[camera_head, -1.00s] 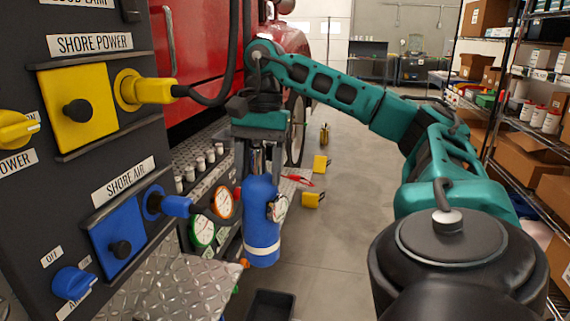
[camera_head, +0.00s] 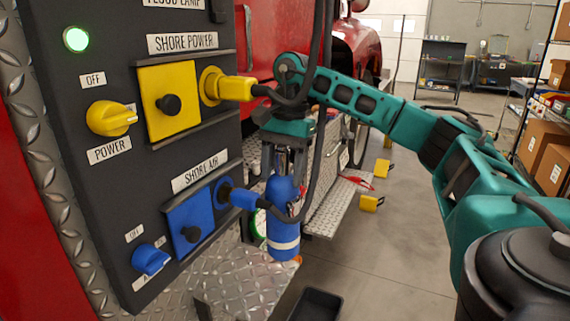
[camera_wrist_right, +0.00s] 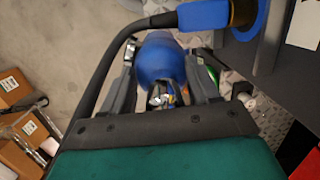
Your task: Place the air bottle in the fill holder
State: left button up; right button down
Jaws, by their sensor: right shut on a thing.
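The air bottle (camera_head: 283,238) is blue with a white band and hangs upright below my right gripper (camera_head: 284,166). The gripper is shut on the bottle's neck. In the right wrist view, the fingers of the gripper (camera_wrist_right: 163,88) are on either side of the blue bottle (camera_wrist_right: 160,60). The bottle is in the air beside the blue shore air plug (camera_head: 240,198), whose black hose passes close to the gripper. A green-rimmed gauge (camera_head: 258,224) is mostly hidden behind the bottle. I cannot make out the fill holder. My left gripper is out of view.
A dark panel (camera_head: 110,235) with yellow and blue knobs stands at left, with a green light lit. Diamond-plate steps (camera_head: 235,280) lie below. A black bin (camera_head: 315,305) is on the floor. Yellow blocks (camera_head: 371,203) lie further back; shelves stand at right.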

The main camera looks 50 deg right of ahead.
aim_at(281, 191)
jog(key=shift+f, duration=2)
jog(key=shift+w+a+f, duration=0.1)
jog(key=shift+w+f, duration=0.1)
jog(key=shift+f, duration=0.3)
jog(key=shift+c, duration=1.3)
grip_release()
jog(key=shift+s+f+b, duration=0.1)
jog(key=shift+b, duration=0.2)
